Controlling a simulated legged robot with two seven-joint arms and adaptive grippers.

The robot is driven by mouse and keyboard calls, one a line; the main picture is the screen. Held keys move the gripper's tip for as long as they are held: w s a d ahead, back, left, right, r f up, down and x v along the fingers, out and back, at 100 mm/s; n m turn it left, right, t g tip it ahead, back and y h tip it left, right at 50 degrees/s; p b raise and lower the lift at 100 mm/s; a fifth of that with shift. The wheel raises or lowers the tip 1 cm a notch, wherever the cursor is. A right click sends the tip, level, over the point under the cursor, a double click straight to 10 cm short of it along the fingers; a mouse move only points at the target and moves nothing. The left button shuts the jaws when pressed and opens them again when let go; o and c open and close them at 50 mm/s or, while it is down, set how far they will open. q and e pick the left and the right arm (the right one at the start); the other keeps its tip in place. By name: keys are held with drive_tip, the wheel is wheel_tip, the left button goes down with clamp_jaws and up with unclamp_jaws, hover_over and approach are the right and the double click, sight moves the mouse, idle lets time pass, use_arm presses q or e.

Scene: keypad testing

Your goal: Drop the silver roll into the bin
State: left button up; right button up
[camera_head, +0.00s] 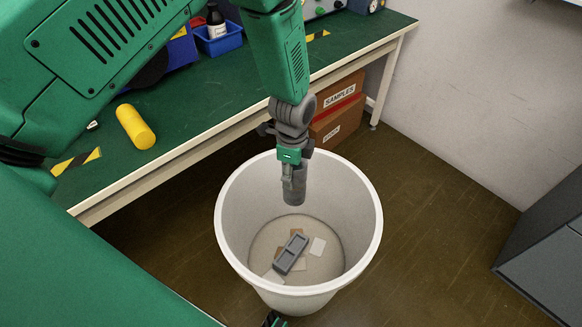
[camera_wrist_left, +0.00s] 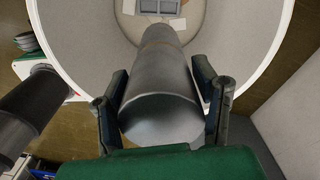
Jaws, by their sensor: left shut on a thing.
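My left gripper (camera_head: 291,168) is shut on the silver roll (camera_head: 293,191), a dark grey metallic cylinder. The roll hangs down from the fingers, inside the mouth of the white bin (camera_head: 228,232) and above its floor. In the left wrist view the roll (camera_wrist_left: 162,85) sits between the two fingers of the left gripper (camera_wrist_left: 163,112) and points down into the bin (camera_wrist_left: 80,40). At the bottom edge of the head view there is a small dark tip that may be part of my right gripper (camera_head: 274,319); its jaws cannot be made out.
A grey divided piece (camera_head: 291,254) and several flat scraps lie on the bin floor. A green workbench (camera_head: 180,98) behind holds a yellow roll (camera_head: 136,127) and a blue tray (camera_head: 218,40). Boxes (camera_head: 338,110) stand under it. A grey cabinet (camera_head: 545,255) is at right.

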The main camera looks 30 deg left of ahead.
sight(296, 197)
use_arm(q)
drive_tip(key=shift+w+m, duration=0.15)
drive_tip(key=shift+m, duration=0.35)
wheel_tip(296, 197, down, 6)
drive_tip(key=b, duration=0.5)
drive_tip(key=shift+f, duration=0.1)
drive_tip(key=o, duration=1.1)
